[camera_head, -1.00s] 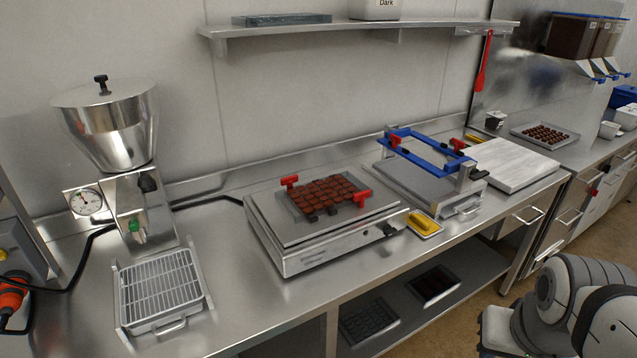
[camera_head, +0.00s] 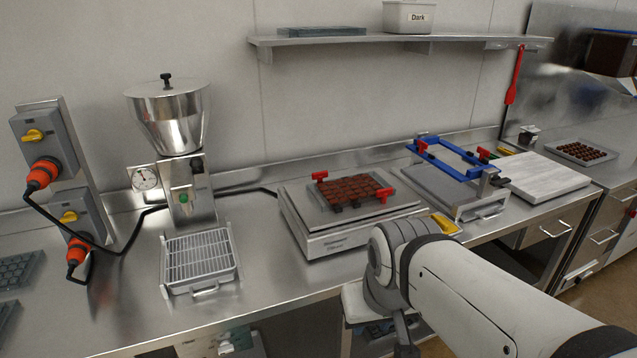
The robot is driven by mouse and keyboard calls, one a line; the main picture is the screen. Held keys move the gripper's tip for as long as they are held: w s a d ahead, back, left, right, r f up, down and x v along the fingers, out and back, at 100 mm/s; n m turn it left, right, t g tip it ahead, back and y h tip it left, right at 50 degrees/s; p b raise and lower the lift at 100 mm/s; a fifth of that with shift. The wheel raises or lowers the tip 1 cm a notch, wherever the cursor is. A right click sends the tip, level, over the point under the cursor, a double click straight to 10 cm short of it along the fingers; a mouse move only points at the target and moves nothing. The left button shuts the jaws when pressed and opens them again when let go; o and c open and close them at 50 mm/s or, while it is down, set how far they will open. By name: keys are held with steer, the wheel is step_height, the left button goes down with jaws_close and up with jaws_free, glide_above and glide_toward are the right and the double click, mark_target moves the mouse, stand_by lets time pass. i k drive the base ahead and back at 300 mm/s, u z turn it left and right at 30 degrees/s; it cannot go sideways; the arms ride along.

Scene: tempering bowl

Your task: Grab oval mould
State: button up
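I cannot tell which mould is the oval one. Dark grey moulds (camera_head: 18,270) with small cavities lie at the far left of the counter, cut off by the picture's edge. A mould filled with brown chocolate (camera_head: 350,190) sits on the steel plate machine, between red clamps. My arm reaches in from the lower right, in front of the counter. I cannot make out my gripper's fingers.
A steel melting machine (camera_head: 170,120) with a drip grate (camera_head: 200,258) stands left of centre. Orange plugs and cables (camera_head: 42,173) hang beside it. A blue-framed device (camera_head: 445,160) and a white board (camera_head: 540,178) stand to the right. Bare counter (camera_head: 110,310) shows at front left.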

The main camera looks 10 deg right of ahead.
mark_target(345, 192)
steer(key=z, duration=0.05)
steer(key=i, duration=1)
steer(key=u, duration=0.05)
